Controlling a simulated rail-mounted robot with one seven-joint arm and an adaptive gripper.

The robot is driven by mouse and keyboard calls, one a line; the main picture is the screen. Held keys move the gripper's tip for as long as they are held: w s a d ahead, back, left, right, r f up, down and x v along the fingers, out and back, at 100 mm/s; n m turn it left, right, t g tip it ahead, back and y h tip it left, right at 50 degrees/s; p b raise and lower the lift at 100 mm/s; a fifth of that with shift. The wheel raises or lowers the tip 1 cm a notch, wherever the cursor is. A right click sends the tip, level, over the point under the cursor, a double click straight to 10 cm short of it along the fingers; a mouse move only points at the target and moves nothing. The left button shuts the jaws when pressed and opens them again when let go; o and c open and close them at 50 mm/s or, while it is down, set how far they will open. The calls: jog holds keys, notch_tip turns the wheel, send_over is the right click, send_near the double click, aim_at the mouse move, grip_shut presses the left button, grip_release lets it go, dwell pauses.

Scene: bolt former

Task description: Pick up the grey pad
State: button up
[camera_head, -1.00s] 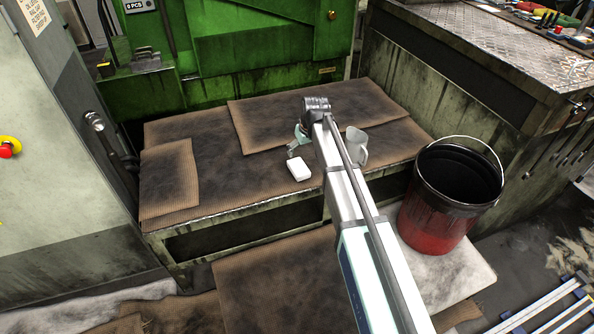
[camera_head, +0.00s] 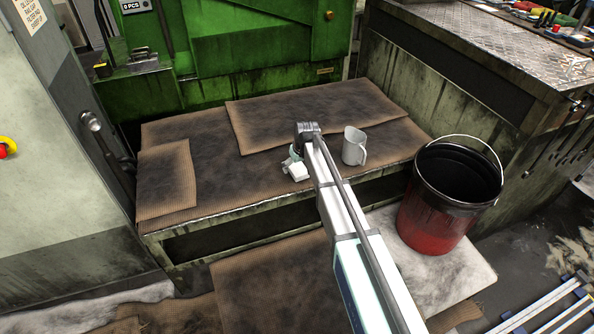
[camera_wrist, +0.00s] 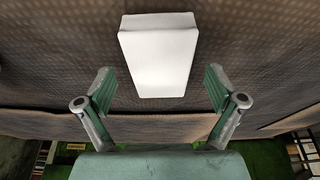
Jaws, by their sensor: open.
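The pad is a small pale, nearly white block (camera_head: 297,174) lying on the brown mat near the front edge of the bench in the head view. In the wrist view the pad (camera_wrist: 159,55) sits at the top centre, beyond the fingertips and roughly centred between them. My gripper (camera_wrist: 160,88) is open, with one green finger to each side and nothing held. In the head view my gripper (camera_head: 292,161) is partly hidden behind my wrist and is right beside the pad; contact cannot be told.
A black and red bucket (camera_head: 433,226) stands lower right. The green machine (camera_head: 262,45) rises behind the bench. Loose mats (camera_head: 166,180) cover the left of the bench.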

aim_at(297, 167)
jog(key=shift+w+a+f, duration=0.1)
jog(key=shift+f, duration=0.3)
jog(key=c, duration=0.9)
jog(key=shift+c, duration=0.2)
jog(key=shift+r, duration=0.15)
notch_tip(297, 167, up, 20)
jog(key=p, duration=0.1)
jog(key=shift+p, duration=0.3)
